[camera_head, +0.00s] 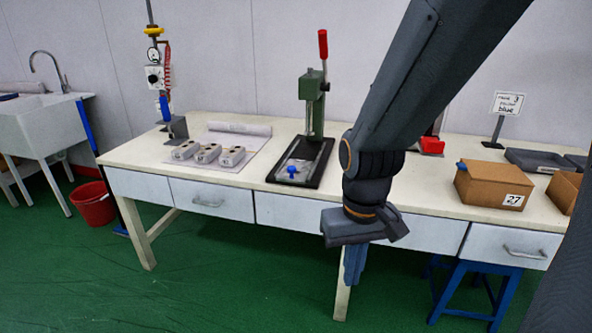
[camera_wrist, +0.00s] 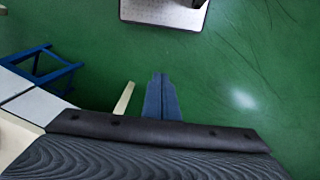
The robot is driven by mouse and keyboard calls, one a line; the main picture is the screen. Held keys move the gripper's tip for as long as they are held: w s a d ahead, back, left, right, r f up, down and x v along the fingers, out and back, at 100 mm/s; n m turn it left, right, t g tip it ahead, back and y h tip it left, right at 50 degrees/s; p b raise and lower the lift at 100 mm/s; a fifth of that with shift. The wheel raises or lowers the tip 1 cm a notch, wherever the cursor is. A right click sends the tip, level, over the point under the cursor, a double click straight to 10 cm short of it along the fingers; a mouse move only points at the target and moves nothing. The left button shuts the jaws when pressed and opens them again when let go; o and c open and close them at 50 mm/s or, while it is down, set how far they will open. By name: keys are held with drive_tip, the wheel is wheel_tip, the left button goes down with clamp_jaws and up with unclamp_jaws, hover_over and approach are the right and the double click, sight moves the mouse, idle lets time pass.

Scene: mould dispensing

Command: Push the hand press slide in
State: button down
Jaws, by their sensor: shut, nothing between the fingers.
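The green hand press (camera_head: 313,100) stands on the long cream table, with a red-handled lever (camera_head: 322,45) raised upright. Its slide (camera_head: 297,165) is a light plate with a blue knob (camera_head: 292,171) at the front, lying on a black base tray (camera_head: 312,181). The plate extends forward of the press column. My gripper (camera_head: 355,264) hangs in front of the table edge, right of the press, pointing down and apart from it. Its fingers are together and empty. In the wrist view my gripper (camera_wrist: 161,98) points over the green floor, and the press does not show there.
Several grey mould blocks (camera_head: 208,153) sit left of the press. A cardboard box (camera_head: 493,185) and grey trays (camera_head: 543,160) are at the right. A blue stool (camera_head: 470,290) stands under the table, and it also shows in the wrist view (camera_wrist: 42,70).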

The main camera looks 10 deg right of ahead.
drive_tip(key=c, duration=2.3)
unclamp_jaws()
drive_tip(key=o, duration=0.9)
drive_tip(key=w, duration=0.2)
drive_tip(key=w+d+f+t, duration=0.1)
drive_tip(key=w, duration=0.2)
drive_tip(key=w+t, duration=0.1)
drive_tip(key=w, duration=0.2)
drive_tip(key=shift+d+f, duration=0.15)
drive_tip(key=shift+f, duration=0.1)
drive_tip(key=shift+c, duration=0.2)
drive_tip(key=n+t+y, duration=0.4)
drive_tip(key=t+y, duration=0.2)
drive_tip(key=t, duration=0.9)
approach(293, 170)
drive_tip(key=x, duration=0.4)
drive_tip(key=shift+w+f+p, duration=0.1)
drive_tip(key=shift+w+p, duration=0.05)
drive_tip(key=shift+p, duration=0.15)
drive_tip(key=p+x, duration=0.1)
drive_tip(key=x, duration=0.6)
drive_tip(key=shift+w, duration=0.2)
drive_tip(key=shift+c, duration=0.5)
